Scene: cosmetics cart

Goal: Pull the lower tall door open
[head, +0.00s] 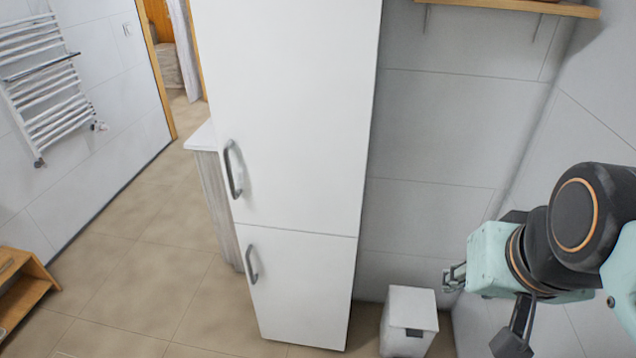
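The tall white cabinet has two doors, one above the other. The lower door (300,290) is in the head view, below a thin horizontal seam, and looks shut and flush. Its curved grey handle (251,264) is on its left side, near the top. The upper door (290,110) also looks shut, with a similar handle (232,169) at its lower left. My gripper (482,308) is at the right, at the end of my teal and black arm, well apart from the lower door and its handle. Its fingers are partly hidden, and I cannot tell their opening.
A small white bin (409,322) stands on the floor right of the cabinet, between it and my arm. A wooden shelf (510,8) is on the wall above. A towel radiator (42,85) hangs at left. The tiled floor (150,275) left of the cabinet is mostly clear.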

